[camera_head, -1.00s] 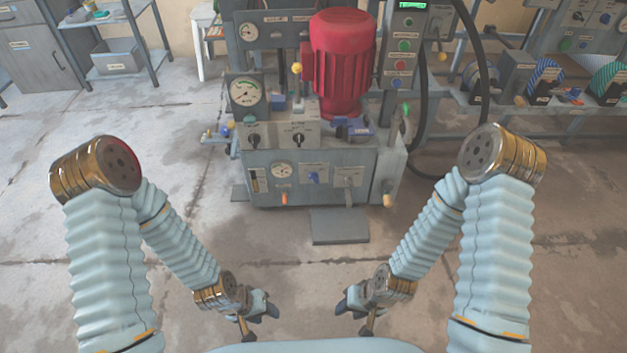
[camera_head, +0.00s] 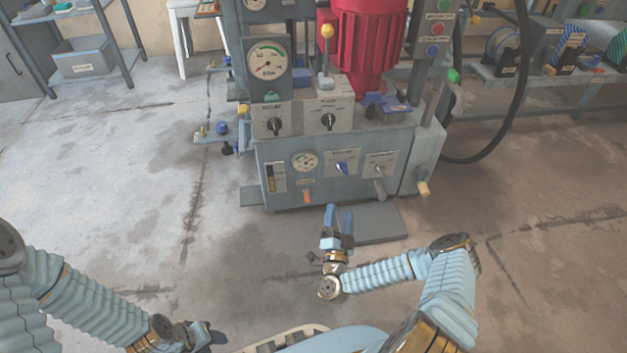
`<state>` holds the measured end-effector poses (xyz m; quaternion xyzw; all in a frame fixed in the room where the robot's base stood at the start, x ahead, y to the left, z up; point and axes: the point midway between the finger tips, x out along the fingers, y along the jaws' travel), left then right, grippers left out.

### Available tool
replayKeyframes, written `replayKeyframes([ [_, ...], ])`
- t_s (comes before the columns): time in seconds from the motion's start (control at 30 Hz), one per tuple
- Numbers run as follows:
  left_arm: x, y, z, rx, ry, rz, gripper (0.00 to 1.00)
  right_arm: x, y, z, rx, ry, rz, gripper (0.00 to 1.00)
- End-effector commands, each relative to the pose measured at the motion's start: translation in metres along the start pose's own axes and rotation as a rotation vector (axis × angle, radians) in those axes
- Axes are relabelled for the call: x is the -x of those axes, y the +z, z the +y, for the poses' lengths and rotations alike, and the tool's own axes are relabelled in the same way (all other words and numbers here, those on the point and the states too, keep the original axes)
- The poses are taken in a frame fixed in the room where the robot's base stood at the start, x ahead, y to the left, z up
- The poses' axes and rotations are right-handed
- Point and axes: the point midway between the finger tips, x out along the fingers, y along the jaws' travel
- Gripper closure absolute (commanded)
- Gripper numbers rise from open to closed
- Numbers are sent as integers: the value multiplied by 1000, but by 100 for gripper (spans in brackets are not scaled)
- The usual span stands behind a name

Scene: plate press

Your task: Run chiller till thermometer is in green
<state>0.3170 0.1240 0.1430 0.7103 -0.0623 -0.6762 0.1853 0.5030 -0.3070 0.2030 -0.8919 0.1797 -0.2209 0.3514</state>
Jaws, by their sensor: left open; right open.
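The grey press machine (camera_head: 340,160) stands ahead with a red motor (camera_head: 365,45) on top. A large gauge (camera_head: 267,63) with a green arc has its needle at the lower left, outside the green. Two black rotary knobs sit on panels below it, a left knob (camera_head: 275,125) and a right knob (camera_head: 328,121). My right gripper (camera_head: 338,212) is open and empty, low in front of the machine. My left gripper (camera_head: 216,337) is open at the bottom left, partly hidden. No chiller label is readable.
A button box (camera_head: 435,30) with coloured buttons stands at the machine's right. A flat grey plate (camera_head: 375,222) lies on the floor before the machine. A shelf (camera_head: 75,50) stands at the back left. The floor on the left is clear.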

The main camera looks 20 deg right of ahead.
Motion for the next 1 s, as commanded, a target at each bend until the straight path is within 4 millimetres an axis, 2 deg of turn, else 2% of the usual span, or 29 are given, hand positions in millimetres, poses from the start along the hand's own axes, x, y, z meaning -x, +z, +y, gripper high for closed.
replayKeyframes([
  [0.17,-3,0,-1,-1,1,0,57,-24,-3,1,2,0,14,27],
  [0.4,-11,0,-4,0,0,2,57,-80,-2,1,1,1,11,27],
  [0.6,-16,0,-6,1,0,4,57,-117,-2,1,1,0,8,27],
  [0.8,-18,0,-7,1,0,5,57,-134,-2,0,0,2,5,27],
  [1.0,-18,-1,-7,1,0,5,57,-136,-3,0,-1,1,5,27],
])
